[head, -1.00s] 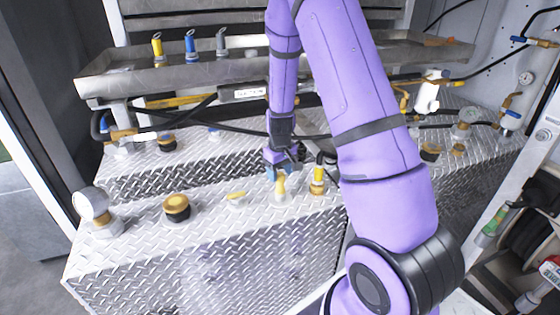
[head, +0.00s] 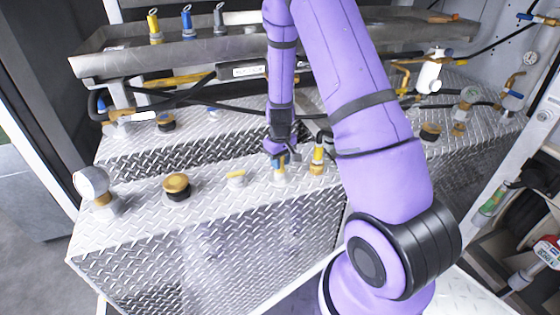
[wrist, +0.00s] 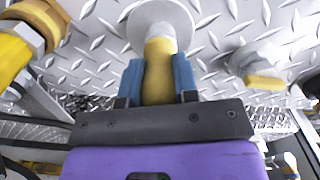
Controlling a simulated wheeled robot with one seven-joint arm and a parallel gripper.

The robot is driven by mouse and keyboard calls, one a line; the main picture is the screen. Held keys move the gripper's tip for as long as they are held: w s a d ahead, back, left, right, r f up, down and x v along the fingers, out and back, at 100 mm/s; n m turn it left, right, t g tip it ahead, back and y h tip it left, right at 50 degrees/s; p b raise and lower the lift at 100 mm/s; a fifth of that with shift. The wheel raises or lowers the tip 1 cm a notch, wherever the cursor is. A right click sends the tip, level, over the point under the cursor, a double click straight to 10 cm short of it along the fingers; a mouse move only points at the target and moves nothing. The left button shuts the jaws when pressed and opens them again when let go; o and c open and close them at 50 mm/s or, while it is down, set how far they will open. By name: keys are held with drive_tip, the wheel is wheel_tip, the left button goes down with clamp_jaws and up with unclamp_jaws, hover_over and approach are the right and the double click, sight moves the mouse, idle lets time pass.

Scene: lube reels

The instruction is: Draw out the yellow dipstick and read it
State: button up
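The yellow dipstick handle (head: 279,172) stands upright on the front edge of the diamond-plate tank top (head: 210,195). In the wrist view the handle (wrist: 158,75) lies between my two blue fingers, with its pale round collar (wrist: 160,22) beyond it. My gripper (head: 280,160) is over the handle from above. In the wrist view the fingers (wrist: 158,82) press against both sides of the handle, with no clear gap. The handle still meets its collar, and the rod below is hidden.
A yellow-and-black fitting (head: 317,158) stands close to the right of the handle. A metal tray (head: 120,62) and black hoses lie behind.

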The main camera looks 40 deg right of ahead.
wheel_tip(320, 180, up, 29)
drive_tip(key=shift+r, duration=0.15)
idle(1.8)
